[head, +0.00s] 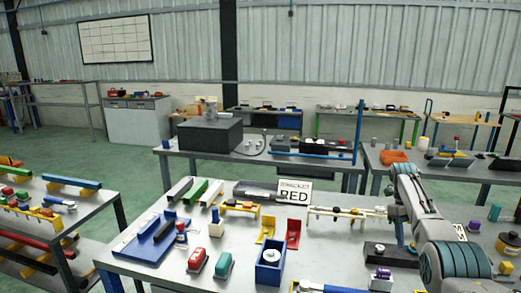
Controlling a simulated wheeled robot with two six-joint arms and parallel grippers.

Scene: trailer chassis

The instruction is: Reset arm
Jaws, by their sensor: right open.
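My right arm comes in from the lower right, with grey links and teal bands. It bends at a raised joint above the workbench (150,272). My right gripper (399,236) is small and partly hidden by the arm. It points down over the right part of the bench near a black block (378,256), and is open. I see nothing held in it. I cannot tell how high it is above the bench. My left arm and left gripper are not in view.
Another bench stands at left (85,222). More benches stand behind, with green floor between.

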